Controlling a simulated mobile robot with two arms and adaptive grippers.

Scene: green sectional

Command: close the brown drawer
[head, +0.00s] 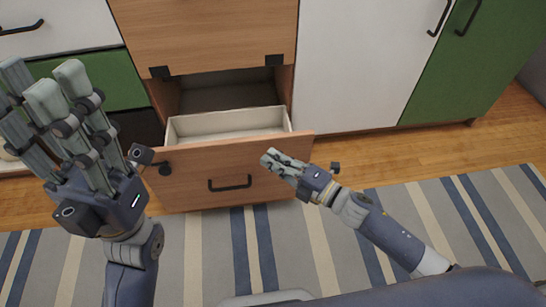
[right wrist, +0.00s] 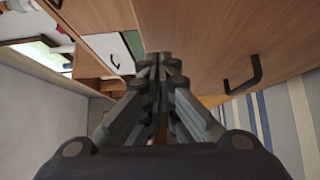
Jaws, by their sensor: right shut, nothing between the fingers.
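The brown drawer (head: 196,177) is pulled out of the low cabinet in the head view. Its pale box interior is visible and looks empty, and its wooden front carries a black handle (head: 230,184). My right gripper (head: 271,157) is shut and empty, at the right part of the drawer front near its top edge; I cannot tell whether it touches. In the right wrist view its fingers (right wrist: 160,62) meet beside a wooden panel with a black handle (right wrist: 243,76). My left gripper (head: 45,82) is raised at the left, its fingers apart, left of the drawer.
Above the drawer is another brown front (head: 208,35). White (head: 352,65) and green (head: 463,60) cabinet doors stand to the right, a green drawer front (head: 105,80) to the left. A striped rug (head: 335,235) covers the floor in front, with bare wood floor (head: 405,150) by the cabinets.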

